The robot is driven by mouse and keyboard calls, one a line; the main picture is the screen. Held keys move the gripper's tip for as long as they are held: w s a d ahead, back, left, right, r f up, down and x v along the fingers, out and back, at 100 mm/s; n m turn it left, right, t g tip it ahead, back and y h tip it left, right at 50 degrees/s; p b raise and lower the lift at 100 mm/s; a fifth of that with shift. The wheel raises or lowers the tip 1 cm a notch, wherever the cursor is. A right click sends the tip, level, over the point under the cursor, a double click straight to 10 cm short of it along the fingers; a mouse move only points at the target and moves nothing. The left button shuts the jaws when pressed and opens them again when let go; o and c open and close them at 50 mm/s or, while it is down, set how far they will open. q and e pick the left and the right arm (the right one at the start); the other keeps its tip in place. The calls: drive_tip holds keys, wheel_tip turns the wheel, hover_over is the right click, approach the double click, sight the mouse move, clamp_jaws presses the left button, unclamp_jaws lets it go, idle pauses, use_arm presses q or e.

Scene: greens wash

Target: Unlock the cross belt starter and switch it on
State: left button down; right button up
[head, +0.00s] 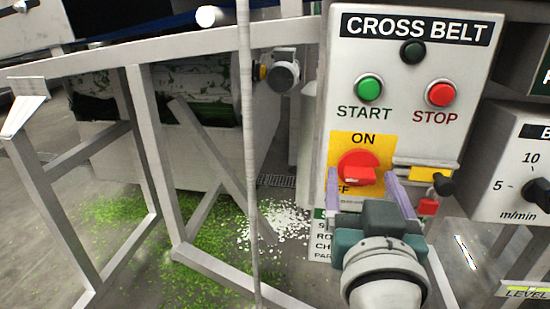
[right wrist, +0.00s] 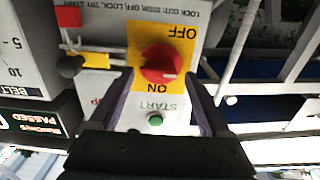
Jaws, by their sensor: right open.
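The CROSS BELT starter box (head: 343,85) fills the right centre of the head view. Its red rotary switch (head: 358,168) sits on a yellow ON/OFF plate (head: 380,143); it also shows in the right wrist view (right wrist: 160,60), upside down. I cannot tell its exact setting. A red lock-like piece (head: 428,207) hangs at the box's lower right, below a yellow bar (head: 424,174) and beside a black knob (head: 444,186). My right gripper (head: 362,182) is open, its fingers on either side of the red switch. Whether they touch it is unclear. My left gripper is not in view.
The green START button (head: 369,88), red STOP button (head: 440,94) and a dark lamp (head: 413,51) are above the switch. A speed box (head: 508,165) stands close on the right. A grey frame (head: 150,160) and spilled greens (head: 215,250) are at left.

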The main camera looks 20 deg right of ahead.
drive_tip(key=shift+w+d, duration=0.25)
drive_tip(key=shift+w, duration=0.2)
drive_tip(key=shift+c, duration=0.3)
clamp_jaws()
